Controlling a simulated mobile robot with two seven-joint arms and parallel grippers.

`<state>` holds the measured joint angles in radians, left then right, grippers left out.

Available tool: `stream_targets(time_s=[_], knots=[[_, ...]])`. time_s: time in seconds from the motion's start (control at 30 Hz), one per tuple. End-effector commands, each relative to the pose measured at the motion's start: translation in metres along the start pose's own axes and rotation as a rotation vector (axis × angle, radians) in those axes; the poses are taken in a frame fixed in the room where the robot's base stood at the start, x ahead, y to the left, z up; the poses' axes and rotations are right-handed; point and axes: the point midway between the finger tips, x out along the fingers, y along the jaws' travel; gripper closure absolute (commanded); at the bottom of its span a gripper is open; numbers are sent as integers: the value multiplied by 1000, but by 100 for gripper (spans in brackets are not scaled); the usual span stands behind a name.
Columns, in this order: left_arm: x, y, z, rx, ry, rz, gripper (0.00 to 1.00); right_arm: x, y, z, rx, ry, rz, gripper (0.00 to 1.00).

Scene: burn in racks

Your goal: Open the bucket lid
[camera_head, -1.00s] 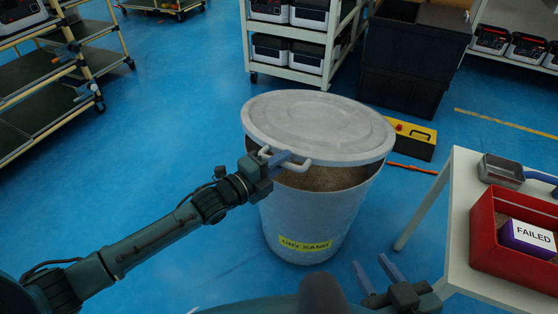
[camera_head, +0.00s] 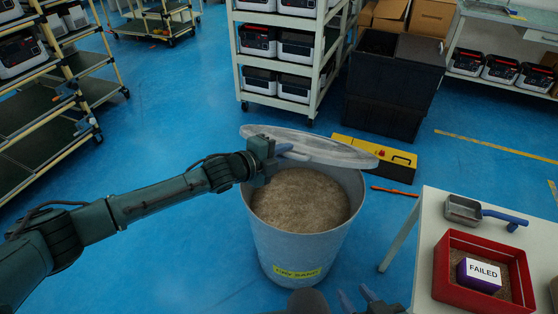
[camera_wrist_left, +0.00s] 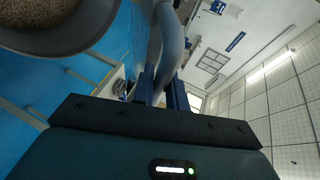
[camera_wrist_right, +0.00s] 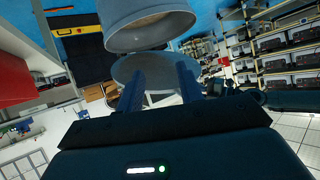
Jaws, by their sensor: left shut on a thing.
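The grey bucket (camera_head: 305,240) stands on the blue floor with a yellow "DRY SAND" label and brown sand (camera_head: 300,200) inside. Its round grey lid (camera_head: 325,148) is raised and tilted above the far part of the rim, leaving much of the sand uncovered. My left gripper (camera_head: 279,152) is shut on the lid handle, which shows between its fingers in the left wrist view (camera_wrist_left: 167,50). My right gripper (camera_head: 357,297) is open and empty, low in front of the bucket; in the right wrist view its fingers are apart (camera_wrist_right: 160,88), with bucket and lid beyond.
A white table (camera_head: 425,235) at the right holds a metal scoop (camera_head: 465,210) and a red tray (camera_head: 440,265) with a "FAILED" box (camera_head: 478,275). Floor left of the bucket is free.

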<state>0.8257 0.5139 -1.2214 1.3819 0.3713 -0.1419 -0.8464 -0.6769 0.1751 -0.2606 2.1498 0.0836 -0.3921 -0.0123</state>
Motion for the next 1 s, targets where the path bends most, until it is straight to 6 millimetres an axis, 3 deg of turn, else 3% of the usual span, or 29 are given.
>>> stream_targets(time_s=[0.03,0.2,0.7,0.87,1.0], knots=[[1,-12,1,3,0,-6,100,-2,0,-4,-6,-3,1,64],[5,-22,2,3,0,-5,100,-4,0,-5,-21,-9,5,64],[7,-24,3,1,1,-5,100,-4,0,-5,-26,-11,6,64],[7,-24,3,1,1,-5,100,2,2,-10,-72,15,6,76],[7,-24,3,1,1,-5,100,28,8,-25,-286,119,19,87]])
